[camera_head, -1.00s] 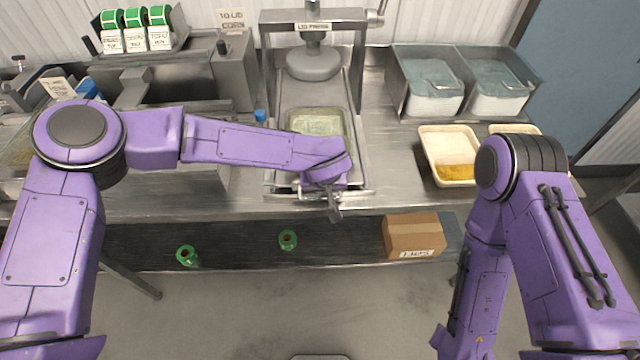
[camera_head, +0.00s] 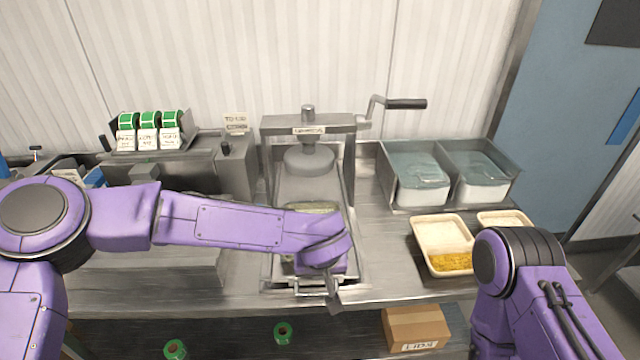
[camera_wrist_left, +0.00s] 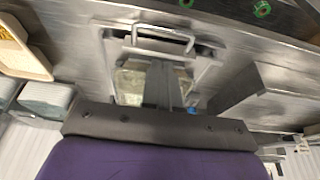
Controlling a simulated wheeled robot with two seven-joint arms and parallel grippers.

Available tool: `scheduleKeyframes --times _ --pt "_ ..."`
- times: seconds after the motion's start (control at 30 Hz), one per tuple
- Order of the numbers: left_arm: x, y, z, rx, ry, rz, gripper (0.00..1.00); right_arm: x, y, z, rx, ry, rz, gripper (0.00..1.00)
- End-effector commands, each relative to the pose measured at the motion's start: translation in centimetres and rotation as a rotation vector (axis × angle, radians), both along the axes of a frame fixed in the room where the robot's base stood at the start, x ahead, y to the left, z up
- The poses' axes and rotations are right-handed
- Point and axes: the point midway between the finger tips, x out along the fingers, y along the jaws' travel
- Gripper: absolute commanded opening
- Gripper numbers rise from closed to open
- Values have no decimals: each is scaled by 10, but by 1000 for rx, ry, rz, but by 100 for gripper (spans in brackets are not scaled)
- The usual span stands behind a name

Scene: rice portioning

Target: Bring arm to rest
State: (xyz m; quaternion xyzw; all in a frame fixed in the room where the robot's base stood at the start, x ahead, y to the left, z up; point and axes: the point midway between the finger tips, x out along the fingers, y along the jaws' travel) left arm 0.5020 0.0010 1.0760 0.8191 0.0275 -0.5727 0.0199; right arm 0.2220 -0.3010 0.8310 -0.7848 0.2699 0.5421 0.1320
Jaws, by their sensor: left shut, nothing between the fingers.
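My left arm reaches in from the left, and its gripper (camera_head: 334,304) hangs at the front edge of the lid press. The gripper is shut and empty; in the left wrist view its fingers (camera_wrist_left: 167,85) are together, above the press's tray area. A clear container (camera_head: 312,208) sits in the press, partly hidden behind my left forearm. It also shows in the left wrist view (camera_wrist_left: 130,82). My right arm stands at the lower right, and its gripper is out of frame.
The lid press (camera_head: 308,128) has a crank handle (camera_head: 405,104) at upper right. Cream trays (camera_head: 440,235), one with yellow food, and lidded tubs (camera_head: 420,170) stand to the right. Label rolls (camera_head: 150,120) are at the back left. A cardboard box (camera_head: 414,330) and green rolls (camera_head: 283,333) lie below.

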Motion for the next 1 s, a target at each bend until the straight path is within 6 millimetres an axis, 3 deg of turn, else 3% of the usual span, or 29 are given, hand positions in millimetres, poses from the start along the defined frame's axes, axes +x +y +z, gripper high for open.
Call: scheduleKeyframes --times 0.07,0.17,0.37,0.5,0.6,0.7,0.8,0.9,1.0 --pt "-1 2 -7 7 -2 5 0 0 0 -2 0 0 0 53" --pt "-8 16 -47 45 -16 47 0 0 0 -14 0 0 0 53" --pt "-49 84 -187 154 -99 188 0 0 0 -54 0 0 0 53" --pt "-105 149 -283 178 -143 269 0 0 0 -86 0 0 0 53" --pt "-157 199 -339 162 -136 325 0 -1 0 -110 0 0 0 53" --pt "-210 245 -374 136 -97 393 0 -1 0 -129 0 0 0 53" --pt "-252 279 -389 115 -47 464 0 -1 0 -142 0 0 0 53" --pt "-276 296 -392 102 -14 513 0 -1 0 -146 0 0 0 53" --pt "-283 301 -390 96 -3 533 0 -1 0 -145 0 0 0 53"
